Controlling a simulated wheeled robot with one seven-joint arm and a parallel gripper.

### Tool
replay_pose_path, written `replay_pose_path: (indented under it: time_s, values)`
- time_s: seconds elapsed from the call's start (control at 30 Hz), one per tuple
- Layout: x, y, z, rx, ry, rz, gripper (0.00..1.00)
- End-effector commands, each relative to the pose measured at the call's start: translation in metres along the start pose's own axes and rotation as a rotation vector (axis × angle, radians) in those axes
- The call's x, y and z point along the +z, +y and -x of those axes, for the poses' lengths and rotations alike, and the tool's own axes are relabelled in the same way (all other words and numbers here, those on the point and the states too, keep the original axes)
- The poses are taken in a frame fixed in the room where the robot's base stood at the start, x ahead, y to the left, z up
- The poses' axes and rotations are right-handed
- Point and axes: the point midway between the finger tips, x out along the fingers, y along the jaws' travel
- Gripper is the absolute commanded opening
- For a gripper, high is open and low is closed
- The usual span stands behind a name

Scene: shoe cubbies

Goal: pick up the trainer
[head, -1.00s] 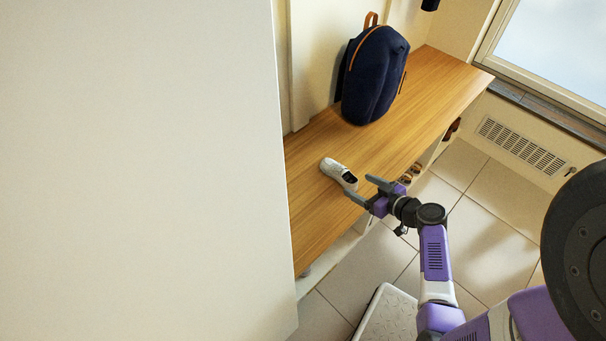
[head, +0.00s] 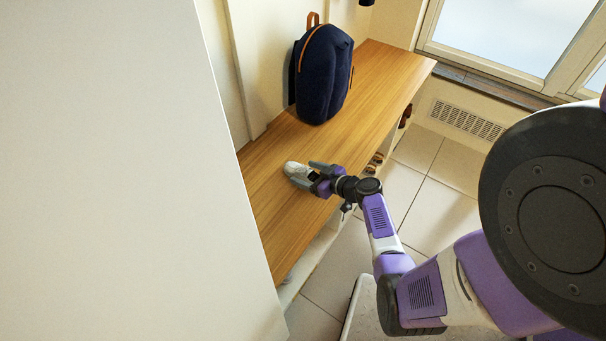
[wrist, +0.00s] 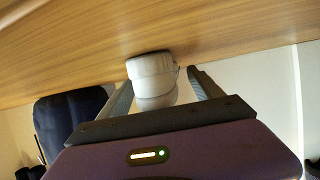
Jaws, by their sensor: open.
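The trainer (head: 293,169) is a small white shoe lying on the wooden bench top. In the wrist view the trainer (wrist: 152,78) shows as a pale rounded form between the two fingers. My gripper (head: 304,174) is open, with its fingers reaching over the bench to either side of the shoe. In the wrist view my gripper (wrist: 157,82) has a finger on each side of the trainer, with a visible gap at the right finger; on the left I cannot tell whether it touches. Part of the shoe is hidden behind the gripper in the head view.
The wooden bench (head: 268,205) runs along the wall. A navy backpack (head: 322,75) stands on it behind the trainer. More shoes (head: 376,160) sit in cubbies below the bench. A large white panel (head: 110,180) fills the left side. The bench's far end is clear.

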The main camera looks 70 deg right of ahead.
Motion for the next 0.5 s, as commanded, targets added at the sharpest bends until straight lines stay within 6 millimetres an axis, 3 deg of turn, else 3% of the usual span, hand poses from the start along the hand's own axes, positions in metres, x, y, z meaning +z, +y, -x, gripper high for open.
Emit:
replay_pose_path:
  time_s: [0.1,0.4,0.5]
  values:
    - [0.0,-0.0002,0.0002,0.0,0.0,0.0,0.71]
    - [0.0001,-0.0002,0.0004,0.0,0.0,0.0,0.12]
    - [-0.0003,-0.0001,0.0004,0.0,0.0,0.0,0.09]
